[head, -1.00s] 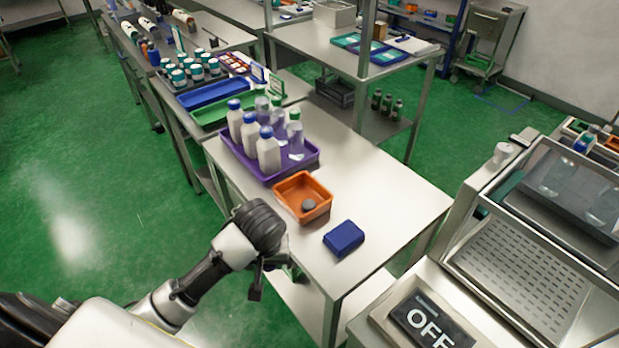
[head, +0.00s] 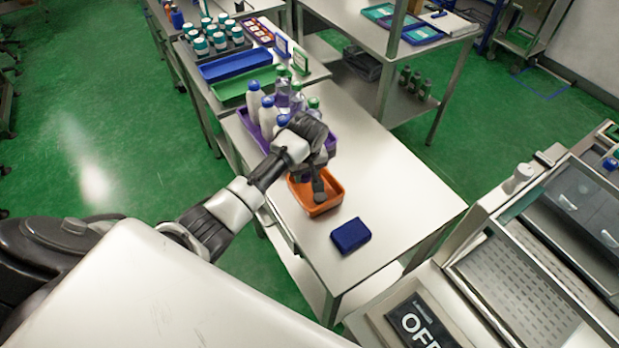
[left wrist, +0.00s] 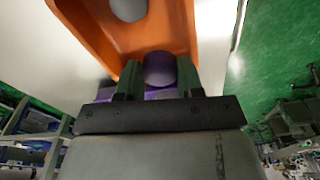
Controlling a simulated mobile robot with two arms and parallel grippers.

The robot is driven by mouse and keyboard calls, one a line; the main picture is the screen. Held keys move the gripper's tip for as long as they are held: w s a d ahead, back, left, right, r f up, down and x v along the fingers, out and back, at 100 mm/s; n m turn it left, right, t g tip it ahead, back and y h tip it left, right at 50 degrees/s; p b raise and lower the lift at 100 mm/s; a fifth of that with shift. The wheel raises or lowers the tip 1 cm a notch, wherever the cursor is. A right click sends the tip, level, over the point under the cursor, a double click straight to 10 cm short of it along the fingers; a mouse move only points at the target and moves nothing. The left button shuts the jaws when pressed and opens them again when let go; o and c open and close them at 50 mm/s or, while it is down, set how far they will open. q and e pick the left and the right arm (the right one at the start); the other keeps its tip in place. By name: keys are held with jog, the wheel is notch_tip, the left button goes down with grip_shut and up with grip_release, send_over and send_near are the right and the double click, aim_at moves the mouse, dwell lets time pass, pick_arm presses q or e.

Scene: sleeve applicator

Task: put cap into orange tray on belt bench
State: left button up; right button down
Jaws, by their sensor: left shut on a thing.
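The orange tray (head: 333,203) sits on the steel bench, and its floor and wall show in the left wrist view (left wrist: 180,30). My left gripper (head: 318,192) is over the tray. In the left wrist view its fingers (left wrist: 159,64) are shut on a round purple cap (left wrist: 160,72), which shows against the tray's near edge. I cannot tell whether the cap touches the tray. A round grey piece (left wrist: 128,8) lies in the tray, farther in. In the head view the gripper hides the held cap. My right gripper is not in view.
A purple tray (head: 246,122) with several capped bottles stands right behind the orange tray, close to my left arm. A dark blue box (head: 350,235) lies in front. The bench top (head: 400,185) to the right is clear. A machine with an OFF sign (head: 420,325) stands at the lower right.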

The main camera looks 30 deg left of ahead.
aim_at(309, 186)
pick_arm(q)
jog(key=shift+w+d+f, duration=0.15)
jog(key=shift+w+f, duration=0.45)
jog(key=shift+w, duration=0.3)
jog(key=shift+f, duration=1.95)
jog(key=shift+f, duration=0.1)
jog(key=o, duration=0.9)
jog(key=r, duration=0.8)
jog(key=s+d+r, duration=0.1)
jog(key=r, duration=0.3)
jog(key=shift+r, duration=0.1)
